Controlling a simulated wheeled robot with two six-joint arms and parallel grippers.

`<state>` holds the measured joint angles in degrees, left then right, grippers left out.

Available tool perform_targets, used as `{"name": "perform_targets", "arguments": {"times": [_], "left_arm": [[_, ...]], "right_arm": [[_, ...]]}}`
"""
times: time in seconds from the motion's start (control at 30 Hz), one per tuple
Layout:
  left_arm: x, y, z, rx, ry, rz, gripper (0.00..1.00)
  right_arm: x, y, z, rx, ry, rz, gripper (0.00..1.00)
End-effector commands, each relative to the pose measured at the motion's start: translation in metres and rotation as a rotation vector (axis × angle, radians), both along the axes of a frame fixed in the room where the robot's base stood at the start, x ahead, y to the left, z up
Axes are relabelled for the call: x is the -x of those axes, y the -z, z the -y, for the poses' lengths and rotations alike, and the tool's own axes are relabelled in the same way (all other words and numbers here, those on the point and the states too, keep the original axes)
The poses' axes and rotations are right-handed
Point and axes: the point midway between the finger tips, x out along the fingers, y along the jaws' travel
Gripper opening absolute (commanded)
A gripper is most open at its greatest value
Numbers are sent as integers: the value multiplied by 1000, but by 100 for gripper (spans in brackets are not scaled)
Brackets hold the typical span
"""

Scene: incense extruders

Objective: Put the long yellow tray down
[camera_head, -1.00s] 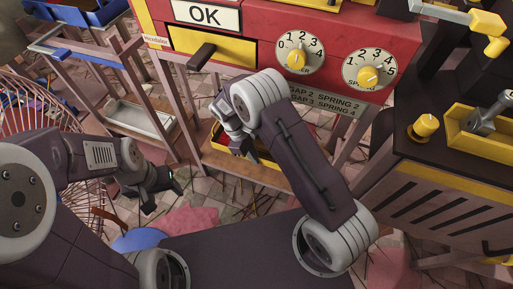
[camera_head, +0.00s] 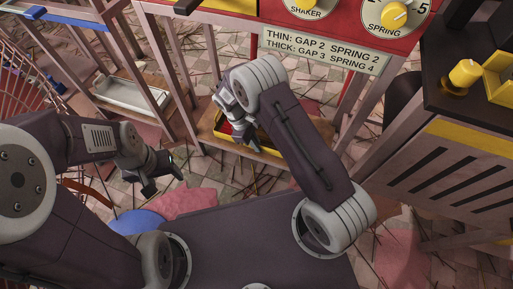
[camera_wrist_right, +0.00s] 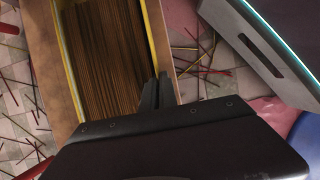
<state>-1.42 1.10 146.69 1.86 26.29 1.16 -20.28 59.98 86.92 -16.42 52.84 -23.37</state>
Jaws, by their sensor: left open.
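The long yellow tray (camera_head: 268,151) is low down at the bare wooden shelf under the red machine, partly hidden by my right arm in the head view. In the right wrist view the tray (camera_wrist_right: 68,62) has thin yellow rims and is filled with rows of brown sticks. My right gripper (camera_wrist_right: 158,91) has its dark fingers close together on the tray's right rim. It also shows in the head view (camera_head: 243,137). The wood lies close beneath the tray; contact is hard to tell. My left gripper (camera_head: 163,178) is open and empty, left of the tray.
The wooden shelf (camera_wrist_right: 45,60) shows beside the tray. Shelf legs stand around it. A pale tray (camera_head: 130,92) lies on another low shelf at left. A dark slatted cabinet (camera_head: 455,175) is at right. Thin sticks, a red cloth and a blue round thing (camera_head: 135,222) lie on the floor.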

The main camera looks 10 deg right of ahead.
Motion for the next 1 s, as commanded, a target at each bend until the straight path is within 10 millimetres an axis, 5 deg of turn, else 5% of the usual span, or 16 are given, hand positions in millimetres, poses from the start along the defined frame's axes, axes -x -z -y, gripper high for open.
{"name": "perform_targets", "arguments": {"times": [0.27, 0.37, 0.7, 1.0], "left_arm": [[0, -1, 0, 0, 0, 1, 64], [0, -1, 0, 0, 0, 1, 64], [0, -2, 0, 0, 0, 1, 64], [0, -63, 0, 0, 0, 1, 64]], "right_arm": [[-1, 0, 0, 0, 0, 1, 0], [-1, 0, 0, -1, 0, 2, 24], [-1, -3, 0, -1, 0, 2, 24], [-15, -75, -22, -1, -2, 2, 24]]}}
